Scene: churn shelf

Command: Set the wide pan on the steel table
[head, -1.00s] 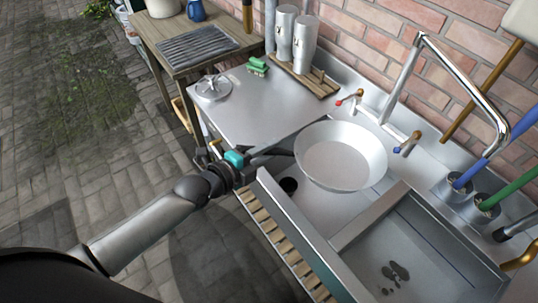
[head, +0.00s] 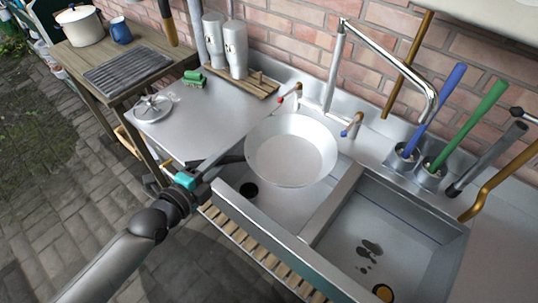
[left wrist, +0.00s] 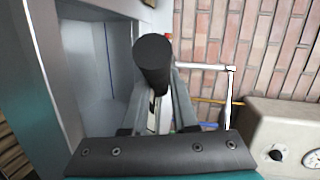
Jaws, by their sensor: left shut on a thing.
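The wide pan (head: 291,150) is a shallow, light metal bowl-like pan. In the head view it is over the left sink basin, below the taps; whether it touches anything is unclear. My left gripper (head: 222,162) is at its left side, shut on its dark handle. The left wrist view shows the black handle end (left wrist: 153,65) between the fingers; the pan's bowl cannot be made out there. The steel table (head: 190,118) is to the left of the pan, its near part clear. My right gripper is out of view.
On the steel table are a round metal item (head: 152,108), a green sponge (head: 194,78) and steel canisters (head: 236,50) on a wooden rack. A faucet (head: 335,65) rises behind the pan. The right basin (head: 375,215) and upright coloured handles (head: 448,110) are to the right.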

